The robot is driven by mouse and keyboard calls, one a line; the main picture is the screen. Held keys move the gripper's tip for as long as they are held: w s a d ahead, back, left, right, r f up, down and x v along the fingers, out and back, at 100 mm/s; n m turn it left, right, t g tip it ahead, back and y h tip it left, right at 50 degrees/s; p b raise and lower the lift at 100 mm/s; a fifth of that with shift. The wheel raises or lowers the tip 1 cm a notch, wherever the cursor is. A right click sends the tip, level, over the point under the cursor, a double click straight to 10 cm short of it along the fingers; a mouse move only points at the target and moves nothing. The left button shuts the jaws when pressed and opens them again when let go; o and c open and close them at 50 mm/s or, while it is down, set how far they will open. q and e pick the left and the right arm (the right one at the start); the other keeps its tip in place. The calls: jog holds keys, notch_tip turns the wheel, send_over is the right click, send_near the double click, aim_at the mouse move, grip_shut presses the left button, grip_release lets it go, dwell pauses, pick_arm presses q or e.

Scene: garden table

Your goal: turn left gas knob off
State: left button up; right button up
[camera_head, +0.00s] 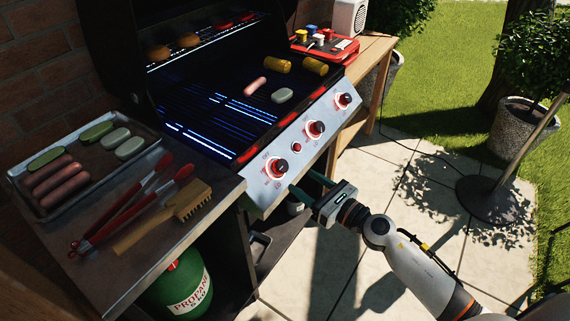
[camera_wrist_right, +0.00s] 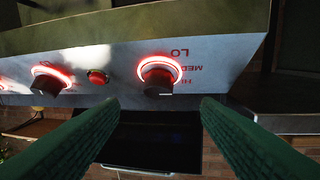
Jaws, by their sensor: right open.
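The grill's left gas knob (camera_head: 277,168) is a dark knob with a glowing red ring on the silver front panel. In the wrist view this knob (camera_wrist_right: 160,77) appears upside down, beside the LO, MED and HI lettering, with its ring lit. My right gripper (camera_head: 305,183) is open, just in front of and below the knob. In the wrist view the green fingers of my right gripper (camera_wrist_right: 159,106) are spread wide, with the knob beyond and between their tips, apart from them. My left gripper is not in view.
The middle knob (camera_head: 316,129) and right knob (camera_head: 344,100) also have red rings, with a small red button (camera_head: 296,147) between the left and middle ones. Tongs (camera_head: 120,210) and a brush (camera_head: 190,200) lie on the left shelf beside a tray (camera_head: 152,143). A propane tank (camera_head: 184,285) stands below.

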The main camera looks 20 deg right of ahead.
aim_at(284, 168)
jog(key=x, duration=0.7)
jog(key=shift+w+f+p, duration=0.1)
jog(key=shift+w+p, duration=0.15)
jog(key=shift+p, duration=0.15)
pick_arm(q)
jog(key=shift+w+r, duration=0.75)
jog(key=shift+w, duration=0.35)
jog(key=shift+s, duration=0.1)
